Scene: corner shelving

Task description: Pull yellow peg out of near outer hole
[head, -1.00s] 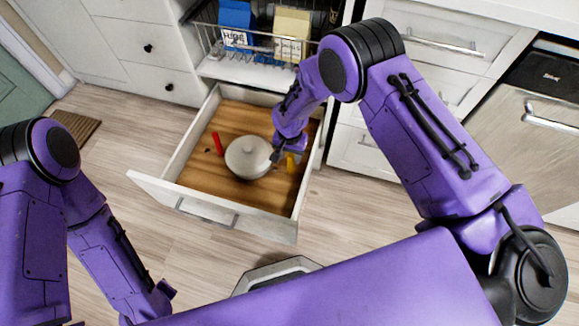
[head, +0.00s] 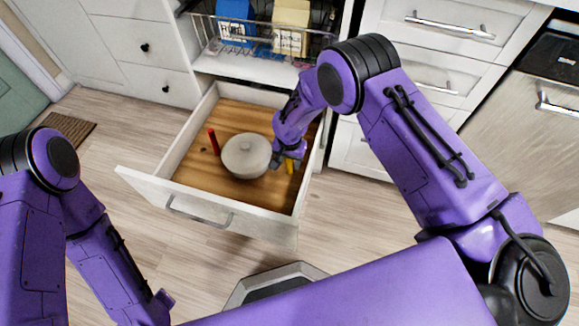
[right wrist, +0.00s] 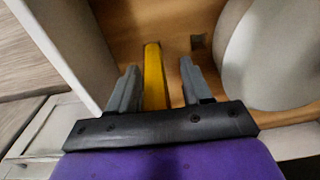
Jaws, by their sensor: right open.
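The yellow peg (head: 290,166) stands in the wooden floor of the open drawer, right of the pot. In the right wrist view the yellow peg (right wrist: 154,76) lies between the two fingers of my right gripper (right wrist: 158,88), with gaps on both sides. My right gripper (head: 285,160) is open and reaches down into the drawer beside the pot. The peg's foot and its hole are hidden. A dark square hole (right wrist: 198,42) shows in the floor beside the pot. My left gripper cannot be made out in the head view.
A grey lidded pot (head: 246,155) stands in the middle of the drawer (head: 205,205), close to my right gripper. A red peg (head: 213,142) stands left of it. The drawer's side wall (right wrist: 75,45) is close on the other side.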

